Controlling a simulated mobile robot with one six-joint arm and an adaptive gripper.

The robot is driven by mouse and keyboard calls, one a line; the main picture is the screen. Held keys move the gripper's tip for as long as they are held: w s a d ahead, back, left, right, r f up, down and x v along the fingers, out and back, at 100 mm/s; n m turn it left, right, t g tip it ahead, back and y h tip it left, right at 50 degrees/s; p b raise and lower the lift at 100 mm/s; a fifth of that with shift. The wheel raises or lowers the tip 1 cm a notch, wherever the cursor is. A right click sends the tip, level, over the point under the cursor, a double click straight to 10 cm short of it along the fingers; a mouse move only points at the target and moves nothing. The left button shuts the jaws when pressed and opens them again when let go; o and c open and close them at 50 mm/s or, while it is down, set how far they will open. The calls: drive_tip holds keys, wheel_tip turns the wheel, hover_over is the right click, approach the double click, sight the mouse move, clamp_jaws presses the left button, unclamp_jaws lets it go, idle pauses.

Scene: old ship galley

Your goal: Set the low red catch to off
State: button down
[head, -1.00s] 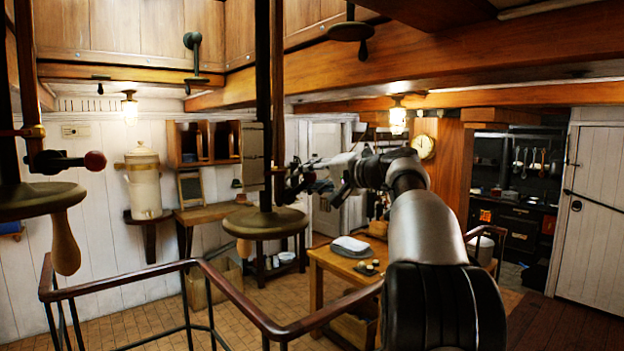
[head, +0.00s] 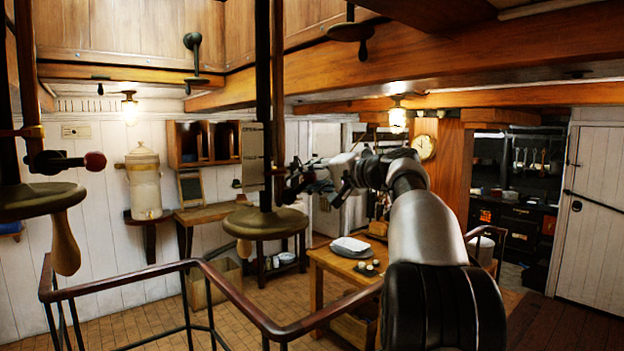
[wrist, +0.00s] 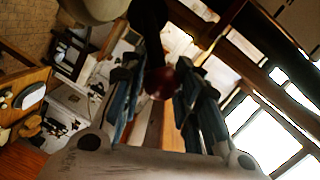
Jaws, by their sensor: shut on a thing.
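A dark red knob (wrist: 160,84), seen in the wrist view, sits on a dark arm and lies between my gripper's fingers (wrist: 158,92). The fingers are shut on it. In the head view my gripper (head: 294,184) is at the dark upright post (head: 264,110), just right of it, and the knob there is hidden by the fingers. A second dark red knob (head: 95,161) sticks out to the right on a short dark lever from the left post, apart from my gripper. I cannot tell the catch's exact setting.
A round brass-coloured plate (head: 257,222) is below my gripper on the same post. A railing (head: 225,288) runs across the front. A wooden table (head: 330,262) with a cloth stands beyond. Wooden beams (head: 450,60) hang overhead.

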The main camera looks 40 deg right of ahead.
drive_tip(key=shift+a+r, duration=0.2)
drive_tip(key=shift+a, duration=0.1)
drive_tip(key=c, duration=1.7)
unclamp_jaws()
drive_tip(key=o, duration=0.3)
drive_tip(key=shift+a, duration=0.35)
drive_tip(key=shift+d+f, duration=0.1)
drive_tip(key=shift+d, duration=0.1)
drive_tip(key=s+d+r+b, duration=0.1)
drive_tip(key=s+b, duration=0.1)
drive_tip(key=s, duration=0.8)
drive_tip(key=s+r+b, duration=0.2)
drive_tip(key=s, duration=0.7)
drive_tip(key=shift+s+d+r, duration=0.3)
drive_tip(key=shift+s+d, duration=0.05)
drive_tip(key=shift+s, duration=0.05)
